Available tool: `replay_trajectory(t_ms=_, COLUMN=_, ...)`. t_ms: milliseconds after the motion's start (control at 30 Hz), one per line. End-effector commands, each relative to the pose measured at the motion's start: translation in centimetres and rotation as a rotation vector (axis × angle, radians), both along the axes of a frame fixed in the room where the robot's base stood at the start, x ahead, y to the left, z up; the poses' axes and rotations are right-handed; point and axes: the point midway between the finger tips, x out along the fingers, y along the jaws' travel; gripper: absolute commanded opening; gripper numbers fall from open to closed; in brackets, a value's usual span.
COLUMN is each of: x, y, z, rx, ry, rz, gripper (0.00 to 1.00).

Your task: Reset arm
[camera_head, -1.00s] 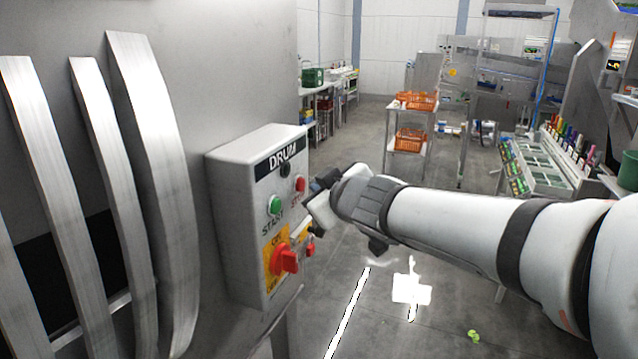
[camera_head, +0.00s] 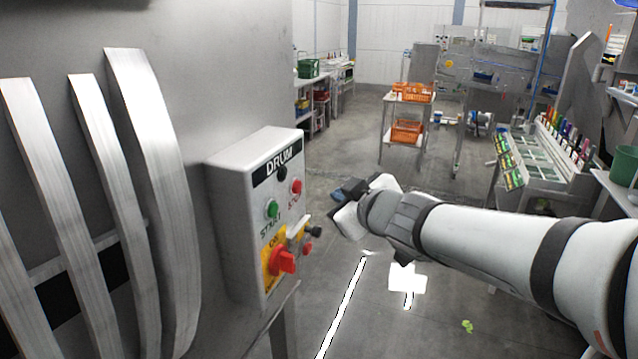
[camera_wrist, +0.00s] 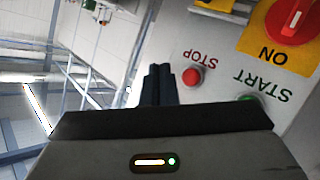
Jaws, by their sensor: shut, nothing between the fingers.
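My gripper (camera_head: 342,200) is in front of and to the right of the grey DRUM control box (camera_head: 232,215), apart from it. In the wrist view its dark fingers (camera_wrist: 160,84) are together with nothing between them. The box carries a green START button (camera_head: 272,208), a red STOP button (camera_head: 296,187) and a red rotary switch (camera_head: 283,261) on a yellow plate. In the wrist view the STOP button (camera_wrist: 192,76) and the red switch (camera_wrist: 293,18) appear upside down, and the START button is partly hidden behind my gripper.
Curved metal bars (camera_head: 150,190) stand at the left beside the box. A cart with orange crates (camera_head: 407,131) stands farther back. A bench with several green trays (camera_head: 535,158) is at the right. Open floor lies between, with small green leaves (camera_head: 467,326) on it.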

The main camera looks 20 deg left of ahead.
Motion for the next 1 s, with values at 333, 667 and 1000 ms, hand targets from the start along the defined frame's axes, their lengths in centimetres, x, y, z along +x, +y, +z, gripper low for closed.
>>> replay_trajectory(t_ms=333, x=0.0, y=0.0, z=0.0, rx=0.001, ry=-0.001, rz=0.000, gripper=0.00)
replay_trajectory(t_ms=667, x=1.1, y=-5.4, z=-0.9, rx=-0.018, ry=0.056, rz=-0.182, gripper=0.00)
replay_trajectory(t_ms=1000, x=-6.9, y=-26.2, z=-9.6, rx=-0.080, ry=0.581, rz=-0.867, gripper=0.00)
